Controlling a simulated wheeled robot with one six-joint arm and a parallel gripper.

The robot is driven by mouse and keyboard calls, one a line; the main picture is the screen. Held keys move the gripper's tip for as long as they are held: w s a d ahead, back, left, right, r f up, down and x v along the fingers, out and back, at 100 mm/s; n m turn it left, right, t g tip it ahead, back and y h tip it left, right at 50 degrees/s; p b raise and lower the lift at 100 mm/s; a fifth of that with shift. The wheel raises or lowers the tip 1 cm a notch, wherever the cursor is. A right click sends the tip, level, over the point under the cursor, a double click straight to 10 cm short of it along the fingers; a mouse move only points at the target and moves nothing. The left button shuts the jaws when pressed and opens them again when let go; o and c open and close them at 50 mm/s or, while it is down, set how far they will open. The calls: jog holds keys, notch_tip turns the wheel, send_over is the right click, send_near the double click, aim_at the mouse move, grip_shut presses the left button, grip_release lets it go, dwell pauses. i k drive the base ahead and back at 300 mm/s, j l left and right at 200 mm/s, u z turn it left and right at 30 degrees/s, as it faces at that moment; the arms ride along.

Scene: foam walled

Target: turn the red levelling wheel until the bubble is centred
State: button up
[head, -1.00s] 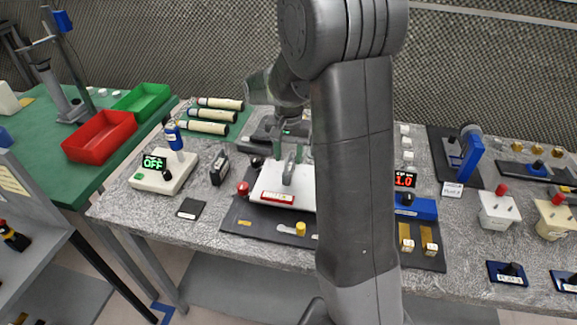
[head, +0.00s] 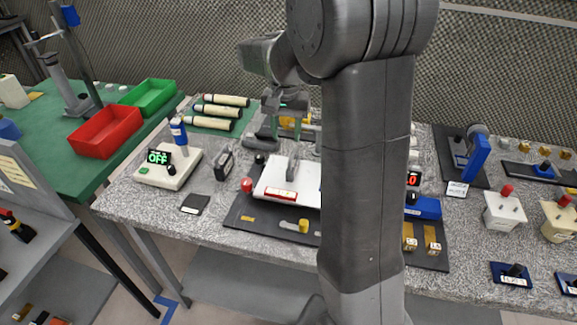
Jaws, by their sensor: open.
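The red levelling wheel (head: 247,185) sits at the left edge of a white plate (head: 268,180) on a dark base (head: 240,215). A black knob (head: 260,159) is behind it and a yellow knob (head: 303,226) in front. A red-framed label or window (head: 281,195) lies at the plate's front; I cannot make out a bubble. A grey upright piece (head: 293,168) stands on the plate. My gripper (head: 286,142) is open and empty, pointing down behind the plate, apart from the red wheel. My arm hides the plate's right part.
A white box with an OFF display (head: 167,168) and a black block (head: 224,163) stand left of the base. Cream cylinders (head: 218,111) lie behind. A blue block (head: 424,207) is right of my arm.

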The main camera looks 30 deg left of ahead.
aim_at(246, 183)
jog(key=u, duration=1.75)
jog(key=l+u, duration=0.15)
jog(key=u, duration=0.2)
jog(key=k+u, duration=0.15)
jog(key=u, duration=0.25)
jog(key=k+l+u, duration=0.1)
jog(key=u, duration=0.25)
